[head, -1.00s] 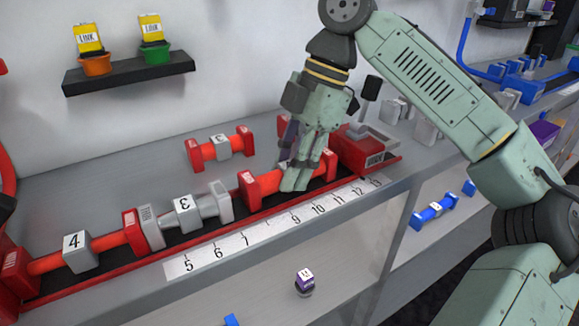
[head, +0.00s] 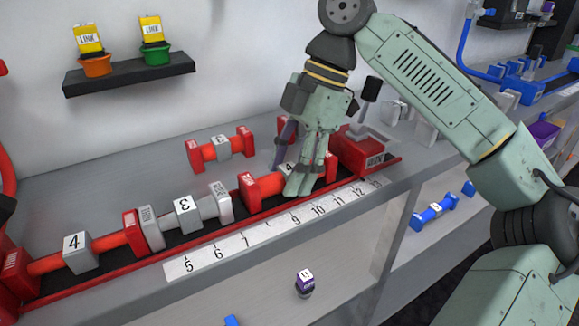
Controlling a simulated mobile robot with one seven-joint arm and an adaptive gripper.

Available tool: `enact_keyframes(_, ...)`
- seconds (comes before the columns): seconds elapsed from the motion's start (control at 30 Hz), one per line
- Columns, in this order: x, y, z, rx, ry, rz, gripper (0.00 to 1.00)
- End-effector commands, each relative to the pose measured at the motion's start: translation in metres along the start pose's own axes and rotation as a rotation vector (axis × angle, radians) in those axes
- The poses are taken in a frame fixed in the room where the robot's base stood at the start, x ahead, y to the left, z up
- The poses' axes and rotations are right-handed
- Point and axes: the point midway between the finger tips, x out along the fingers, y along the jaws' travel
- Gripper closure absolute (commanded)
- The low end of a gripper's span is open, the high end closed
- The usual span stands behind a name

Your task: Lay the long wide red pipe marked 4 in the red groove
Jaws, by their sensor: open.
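A red pipe with a grey block marked 4 (head: 80,252) lies in the left part of the red groove (head: 105,277). Another red pipe (head: 262,186) with red end flanges sits along the groove further right. My gripper (head: 290,172) is down at this pipe, its open fingers on either side of the pipe's middle. They hide most of its label, so I cannot read its number or tell whether it is fully seated.
A red end block (head: 360,152) with a lever closes the groove's right end. A smaller red pipe marked 3 (head: 222,147) lies on the bench behind. A numbered scale strip (head: 232,247) runs along the front. A shelf (head: 130,73) hangs on the wall.

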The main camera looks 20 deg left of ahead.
Motion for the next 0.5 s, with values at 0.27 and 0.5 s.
enact_keyframes(0.27, -0.051, 0.001, -0.002, 0.004, -0.001, 0.003, 0.5)
enact_keyframes(0.5, -0.101, 0.0, -0.001, 0.006, -0.003, 0.001, 0.5)
